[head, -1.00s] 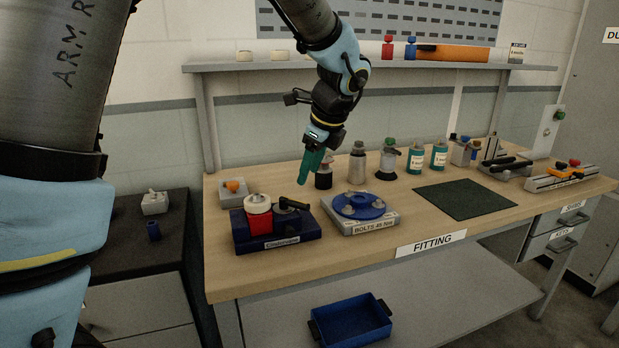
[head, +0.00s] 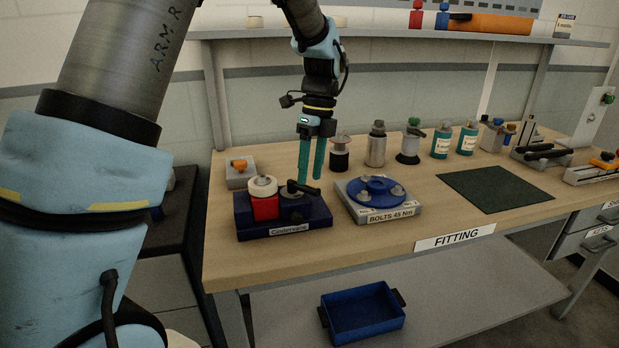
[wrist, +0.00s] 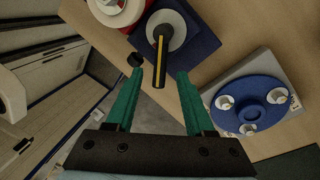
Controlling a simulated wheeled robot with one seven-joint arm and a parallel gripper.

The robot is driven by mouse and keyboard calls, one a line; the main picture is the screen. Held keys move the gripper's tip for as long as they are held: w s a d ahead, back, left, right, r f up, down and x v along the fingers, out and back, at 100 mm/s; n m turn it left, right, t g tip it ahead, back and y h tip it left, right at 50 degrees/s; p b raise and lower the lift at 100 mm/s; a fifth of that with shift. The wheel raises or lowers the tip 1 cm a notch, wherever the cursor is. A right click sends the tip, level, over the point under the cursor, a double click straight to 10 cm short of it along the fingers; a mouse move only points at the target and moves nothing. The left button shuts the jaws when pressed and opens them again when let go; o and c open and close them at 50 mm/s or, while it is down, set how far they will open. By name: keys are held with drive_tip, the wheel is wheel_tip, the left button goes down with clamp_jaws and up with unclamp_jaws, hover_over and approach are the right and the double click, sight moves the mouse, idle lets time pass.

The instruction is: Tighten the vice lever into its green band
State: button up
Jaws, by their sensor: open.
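My gripper (head: 311,180) points down, open, with two green fingers apart, over the right part of a dark blue block (head: 285,222) labelled "Codervane". A black lever (head: 300,187) sits on a grey disc on this block. In the wrist view the lever (wrist: 159,68) has a yellow stripe and lies between the fingertips in the picture; I cannot tell whether they touch it. I cannot tell if this block is the vice; a device with black handles (head: 540,152) stands at the right. No green band is discernible.
A red and white cylinder (head: 264,200) stands on the block left of the lever. A blue bolted flange (head: 376,187) is on a grey base to the right. Several bottles (head: 441,142) line the back. The dark green mat (head: 495,192) is bare.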

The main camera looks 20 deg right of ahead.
sight(305, 190)
drive_tip(key=shift+s+a+f, duration=0.1)
drive_tip(key=shift+f, duration=0.55)
drive_tip(key=shift+s+a+f, duration=0.1)
drive_tip(key=shift+f, duration=0.55)
drive_tip(key=shift+c, duration=0.3)
clamp_jaws()
